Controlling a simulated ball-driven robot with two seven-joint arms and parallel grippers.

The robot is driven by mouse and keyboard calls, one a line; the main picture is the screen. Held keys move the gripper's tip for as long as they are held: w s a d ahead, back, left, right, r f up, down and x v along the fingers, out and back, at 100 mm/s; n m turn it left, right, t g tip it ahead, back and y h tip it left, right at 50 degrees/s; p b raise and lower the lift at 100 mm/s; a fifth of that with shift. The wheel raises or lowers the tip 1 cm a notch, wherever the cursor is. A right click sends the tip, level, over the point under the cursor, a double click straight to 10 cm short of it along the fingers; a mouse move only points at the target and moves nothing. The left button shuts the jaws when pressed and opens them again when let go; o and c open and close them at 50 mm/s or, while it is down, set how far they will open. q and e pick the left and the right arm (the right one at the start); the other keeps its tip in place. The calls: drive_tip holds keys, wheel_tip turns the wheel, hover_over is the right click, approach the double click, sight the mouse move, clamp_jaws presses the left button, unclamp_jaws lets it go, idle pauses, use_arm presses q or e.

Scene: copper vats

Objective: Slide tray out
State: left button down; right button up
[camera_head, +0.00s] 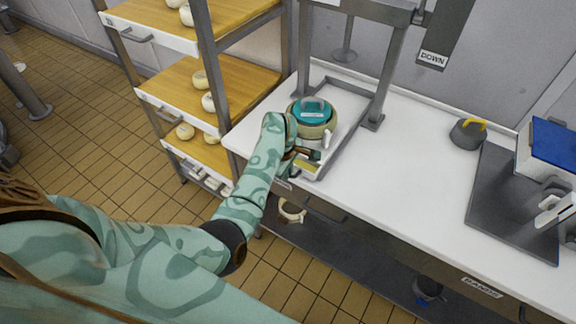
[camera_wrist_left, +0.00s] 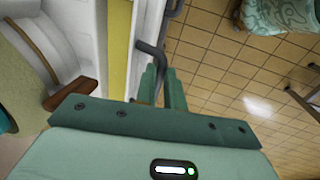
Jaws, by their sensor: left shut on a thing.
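The tray (camera_head: 345,150) lies on the white bench under the press frame, its grey rim running toward the bench's front edge. A round mould with a teal lid (camera_head: 312,108) stands in it. My left gripper (camera_head: 300,158) is at the tray's front end, partly hidden by its own wrist. In the left wrist view its green fingers (camera_wrist_left: 160,88) are shut around a dark grey bar handle (camera_wrist_left: 148,50), beside a yellow strip (camera_wrist_left: 118,45) on a white front. My right gripper is in neither view.
A rack (camera_head: 205,75) with wooden shelves and pale round cheeses stands left of the bench. The press posts (camera_head: 386,75) rise around the tray. A kettle-like grey thing with a yellow handle (camera_head: 467,133) and a dark mat (camera_head: 500,200) are farther right. The bench middle is clear.

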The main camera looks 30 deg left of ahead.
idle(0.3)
use_arm(q)
drive_tip(key=c, duration=1.5)
unclamp_jaws()
drive_tip(key=s+r+p, duration=0.1)
drive_tip(key=r+p, duration=0.1)
drive_tip(key=r, duration=0.3)
drive_tip(key=s+r+p, duration=0.1)
drive_tip(key=r+p, duration=0.1)
drive_tip(key=r, duration=0.3)
drive_tip(key=s+r+p, duration=0.1)
drive_tip(key=r+p, duration=0.1)
drive_tip(key=r, duration=0.4)
drive_tip(key=shift+a, duration=0.1)
